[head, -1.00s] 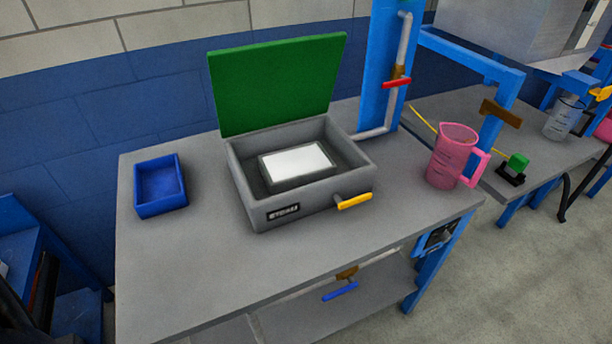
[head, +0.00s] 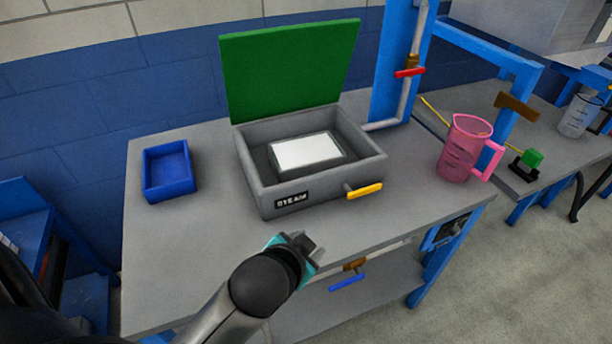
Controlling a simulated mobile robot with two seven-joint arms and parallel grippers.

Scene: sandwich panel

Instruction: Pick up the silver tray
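My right gripper is not in view.
A blue open bin (head: 169,190) stands left of the box. A pink jug (head: 464,148) stands to the right near the table edge. A blue post with a red-handled valve (head: 410,72) rises behind. The grey table (head: 215,230) is clear between bin and box.

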